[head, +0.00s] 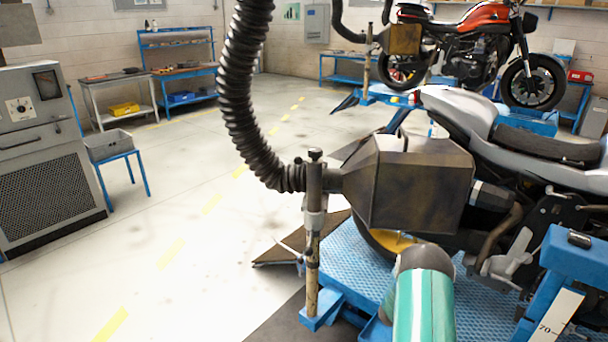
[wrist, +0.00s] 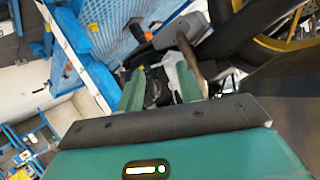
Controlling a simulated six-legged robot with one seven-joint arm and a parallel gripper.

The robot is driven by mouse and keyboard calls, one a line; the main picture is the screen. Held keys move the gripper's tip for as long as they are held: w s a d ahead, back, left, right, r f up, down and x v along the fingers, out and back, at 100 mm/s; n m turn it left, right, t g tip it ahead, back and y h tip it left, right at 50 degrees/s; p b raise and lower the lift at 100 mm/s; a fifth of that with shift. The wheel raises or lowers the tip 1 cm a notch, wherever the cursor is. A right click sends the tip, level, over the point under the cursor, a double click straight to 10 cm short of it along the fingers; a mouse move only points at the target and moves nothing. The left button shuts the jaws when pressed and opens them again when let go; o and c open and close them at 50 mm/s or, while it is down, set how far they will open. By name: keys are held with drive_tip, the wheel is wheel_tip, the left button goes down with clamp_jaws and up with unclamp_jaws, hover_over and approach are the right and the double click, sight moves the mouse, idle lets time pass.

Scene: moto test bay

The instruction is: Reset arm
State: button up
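My arm shows in the head view as a teal link with a white stripe and a dark rounded joint, low in the picture right of centre, in front of the blue lift platform (head: 345,262). My gripper (wrist: 161,84) shows in the wrist view with two green fingers standing apart. Nothing is clearly held between them. Dark and pale machine parts show through the gap, beyond the fingers. My gripper is hidden in the head view.
A silver motorcycle (head: 465,105) stands on the platform at right. A box-shaped exhaust hood (head: 415,185) on a post (head: 313,240) and a black hose (head: 245,100) stand close by. A blue bracket (head: 570,265) is at lower right. The floor (head: 190,200) at left is clear.

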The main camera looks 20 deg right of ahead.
drive_tip(key=w+a+r+n+t+y, duration=0.25)
drive_tip(key=w+a+r, duration=0.35)
drive_tip(key=r, duration=0.3)
drive_tip(key=w+a+r+n+t+y, duration=0.25)
drive_tip(key=w+a+r, duration=0.35)
drive_tip(key=r, duration=0.3)
drive_tip(key=s+a+r+n+t+y, duration=0.2)
drive_tip(key=a+r+n+t+y, duration=0.3)
drive_tip(key=a+r, duration=1.2)
drive_tip(key=s+a+r+n+g+y, duration=0.1)
drive_tip(key=s+a+r+n+g, duration=0.15)
drive_tip(key=s+a, duration=0.4)
drive_tip(key=s+a+r+n+g+y, duration=0.1)
drive_tip(key=s+a+r+n+y, duration=0.15)
drive_tip(key=s+a+r, duration=0.35)
drive_tip(key=s+a+n+g, duration=0.1)
drive_tip(key=s+a+n, duration=0.1)
drive_tip(key=s, duration=0.8)
drive_tip(key=s+a+n+g, duration=0.2)
drive_tip(key=s+a, duration=0.3)
drive_tip(key=s, duration=0.4)
drive_tip(key=shift+s+a+f+n+h, duration=0.15)
drive_tip(key=shift+s+f+n+h, duration=0.25)
drive_tip(key=shift+n, duration=0.2)
